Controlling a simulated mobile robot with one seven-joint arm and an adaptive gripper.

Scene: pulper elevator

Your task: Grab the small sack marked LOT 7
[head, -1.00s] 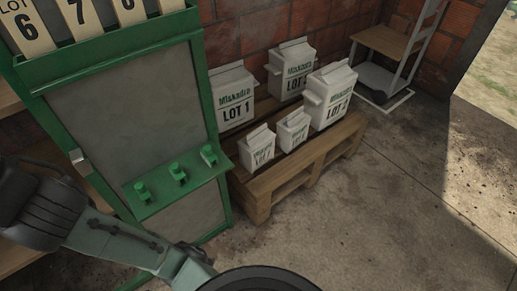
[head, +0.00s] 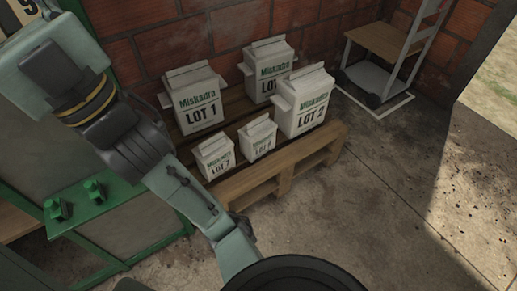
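The small white sack marked LOT 7 (head: 215,157) stands upright at the front left of the wooden pallet (head: 268,182) in the head view. A second small sack (head: 258,138) stands just right of it, its number too small to read surely. My arm reaches across the left of the view, its pale lower link passing close to the left of the LOT 7 sack in the picture. I see no gripper fingers in the head view. The LOT 7 sack's front face is unobstructed.
Large sacks LOT 1 (head: 195,101), LOT 2 (head: 304,103) and another (head: 268,68) stand behind the small ones. A green-framed panel (head: 116,218) is at left. The concrete floor (head: 370,220) at right is clear.

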